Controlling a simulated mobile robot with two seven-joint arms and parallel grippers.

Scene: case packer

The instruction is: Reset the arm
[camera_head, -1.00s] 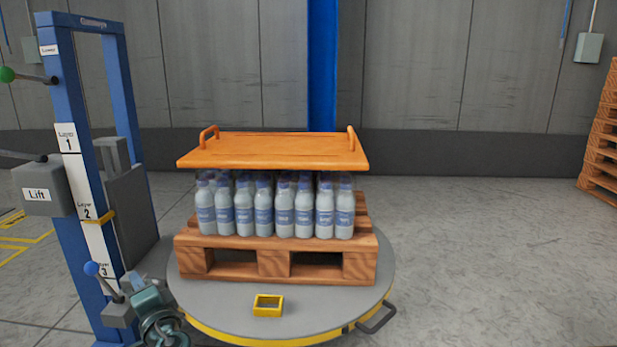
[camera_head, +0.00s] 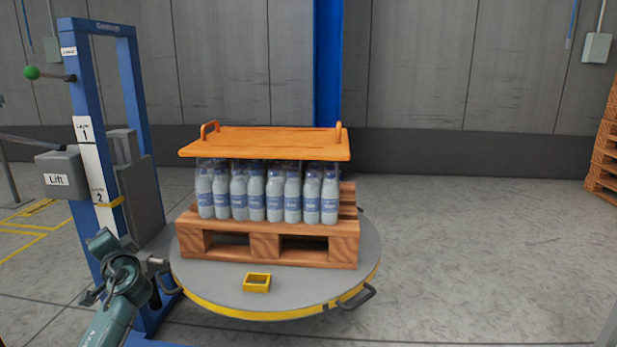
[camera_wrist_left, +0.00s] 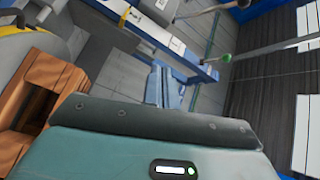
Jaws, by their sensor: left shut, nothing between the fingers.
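My left arm (camera_head: 125,287) comes in at the lower left of the head view, bent in front of the blue lift post (camera_head: 88,165). Its fingertips are hard to make out there. In the left wrist view my left gripper (camera_wrist_left: 166,88) shows as two narrow fingers close together, shut and empty, beyond the teal hand. It is clear of the wooden pallet (camera_head: 255,255) and the bottles. My right gripper is not in view.
The pallet stands on a round grey turntable (camera_head: 210,283) with a yellow rim. It bears several bottles (camera_head: 273,196) under an orange board (camera_head: 265,143). A yellow frame (camera_head: 257,283) lies in front. The grey Lift box (camera_head: 60,176) is left.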

